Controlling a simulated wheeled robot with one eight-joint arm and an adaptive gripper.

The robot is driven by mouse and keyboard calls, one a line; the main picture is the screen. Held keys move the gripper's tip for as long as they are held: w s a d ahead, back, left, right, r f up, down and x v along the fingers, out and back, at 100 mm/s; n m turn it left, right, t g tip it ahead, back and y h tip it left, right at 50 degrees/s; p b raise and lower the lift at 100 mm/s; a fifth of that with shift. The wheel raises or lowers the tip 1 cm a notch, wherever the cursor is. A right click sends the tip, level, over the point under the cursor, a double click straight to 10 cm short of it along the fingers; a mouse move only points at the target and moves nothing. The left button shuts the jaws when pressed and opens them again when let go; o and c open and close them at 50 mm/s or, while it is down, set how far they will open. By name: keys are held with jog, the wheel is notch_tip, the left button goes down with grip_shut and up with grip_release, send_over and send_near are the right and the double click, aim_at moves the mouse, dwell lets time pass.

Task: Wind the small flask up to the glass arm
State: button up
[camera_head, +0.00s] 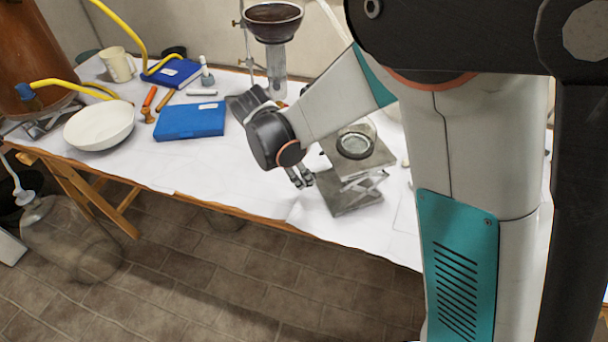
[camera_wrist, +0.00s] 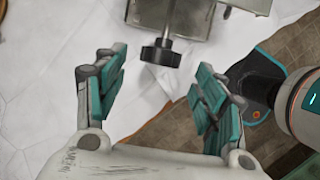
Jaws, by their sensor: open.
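A metal lab jack (camera_head: 352,196) stands near the table's front edge. A small round glass vessel (camera_head: 355,145), seemingly the small flask, sits on its top plate. In the wrist view the jack (camera_wrist: 178,18) shows at the top, with a shaft ending in a black knob (camera_wrist: 160,54) that points towards me. My gripper (camera_head: 300,178) is beside the jack's left side. In the wrist view my gripper (camera_wrist: 162,64) is open, one finger on each side of the knob, with gaps on both sides. I cannot make out the glass arm; my arm hides part of the area behind the jack.
A blue case (camera_head: 190,121), a white bowl (camera_head: 99,125) and a cream mug (camera_head: 117,64) stand on the table's left. A dark bowl (camera_head: 274,22) on a stand is behind my arm. A large glass bottle (camera_head: 70,240) stands on the floor.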

jog(key=b+x, duration=0.1)
jog(key=x, duration=0.4)
jog(key=c, duration=1.1)
